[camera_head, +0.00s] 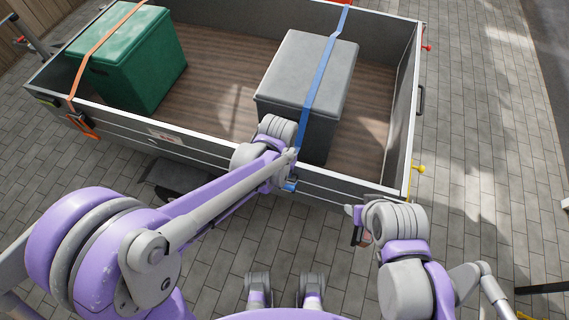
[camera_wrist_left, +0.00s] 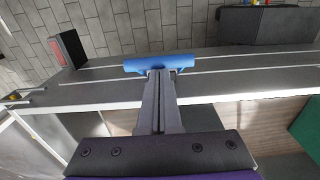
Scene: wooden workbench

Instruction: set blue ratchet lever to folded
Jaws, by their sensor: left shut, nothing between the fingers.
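The blue ratchet lever (camera_head: 289,185) is at the near side wall of the trailer, at the lower end of the blue strap (camera_head: 322,75). In the left wrist view the blue lever (camera_wrist_left: 145,65) lies crosswise at the tips of my left gripper (camera_wrist_left: 161,76). The fingers are shut with nothing between them; whether they touch the lever I cannot tell. In the head view my left arm partly covers the lever, so its angle is unclear. My right gripper (camera_head: 359,228) is in front of the trailer wall, right of the lever; its opening is unclear.
A grey box (camera_head: 305,65) under the blue strap and a green box (camera_head: 140,65) under an orange strap (camera_head: 104,38) stand on the trailer's wooden floor. An orange ratchet (camera_head: 84,124) is at the left of the near wall (camera_head: 215,155). Paving lies around the trailer.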

